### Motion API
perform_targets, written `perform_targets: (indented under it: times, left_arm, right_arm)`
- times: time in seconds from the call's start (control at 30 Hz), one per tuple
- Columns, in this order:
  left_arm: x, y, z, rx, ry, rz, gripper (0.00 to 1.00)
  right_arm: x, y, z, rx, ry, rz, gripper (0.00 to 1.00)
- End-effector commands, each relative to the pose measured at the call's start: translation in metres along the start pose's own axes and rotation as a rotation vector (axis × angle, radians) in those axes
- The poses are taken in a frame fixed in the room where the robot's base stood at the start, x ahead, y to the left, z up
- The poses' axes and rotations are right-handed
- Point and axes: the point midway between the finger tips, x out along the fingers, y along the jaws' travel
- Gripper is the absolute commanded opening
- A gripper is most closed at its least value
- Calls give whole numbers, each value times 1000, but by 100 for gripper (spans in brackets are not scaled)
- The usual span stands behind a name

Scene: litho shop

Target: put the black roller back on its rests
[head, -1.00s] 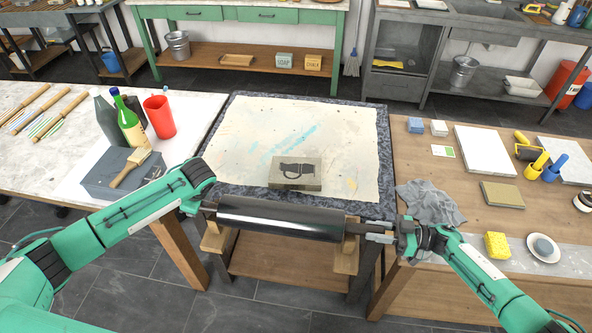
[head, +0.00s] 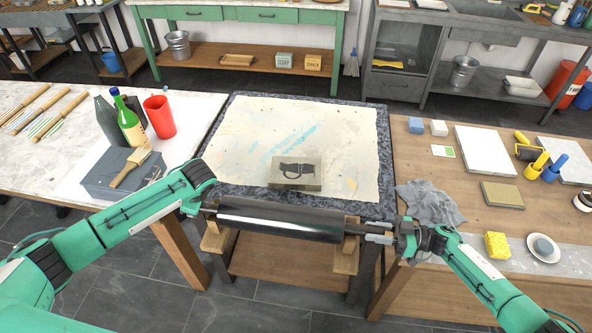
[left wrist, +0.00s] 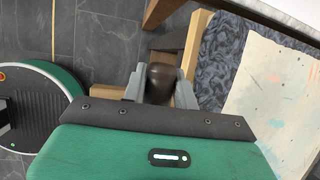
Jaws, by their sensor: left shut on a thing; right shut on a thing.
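The black roller (head: 282,222) lies level across the front of the stone table, over two wooden rests. The left rest (head: 214,240) and the right rest (head: 346,258) stand out below its ends. I cannot tell whether it touches them. My right gripper (head: 378,233) is shut on the roller's right handle. My left gripper (left wrist: 157,86) is shut on the roller's dark left handle in the left wrist view; in the head view my left arm mostly hides it. A wooden rest (left wrist: 188,92) shows just beyond that handle.
Behind the roller, a stone (head: 296,173) with a dark drawing lies on a stained sheet (head: 340,130). The left table holds a grey box (head: 105,183), bottles and a red cup (head: 160,117). A grey cloth (head: 430,203) lies beside my right gripper on the right table.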

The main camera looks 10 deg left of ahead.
Motion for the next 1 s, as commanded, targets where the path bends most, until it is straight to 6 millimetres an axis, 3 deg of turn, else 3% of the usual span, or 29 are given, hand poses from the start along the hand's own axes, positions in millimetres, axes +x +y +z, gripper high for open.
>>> perform_targets:
  times: [0.33, 0.37, 0.47, 0.67, 0.7, 0.8, 1.0]
  left_arm:
    - [-3, -2, -3, -1, 9, -6, 0]
    - [-3, -2, -3, -1, 8, -6, 35]
    - [-2, -2, -2, -1, 6, -5, 55]
    - [-1, -1, -1, 0, 3, -2, 55]
    - [1, 1, -2, 2, 3, 1, 55]
    - [1, 1, -2, 1, 2, 1, 55]
    - [1, 0, -1, 1, 1, 0, 55]
  right_arm:
    - [3, 0, -2, -3, 5, -3, 0]
    - [3, 0, -2, -3, 5, -3, 0]
    - [3, 0, -2, -3, 5, -3, 0]
    - [2, 0, -3, -3, 7, -3, 0]
    - [1, 0, 0, 0, 2, -2, 35]
    - [1, 0, 0, 0, 2, -2, 55]
    - [0, 0, 1, 0, 1, -1, 55]
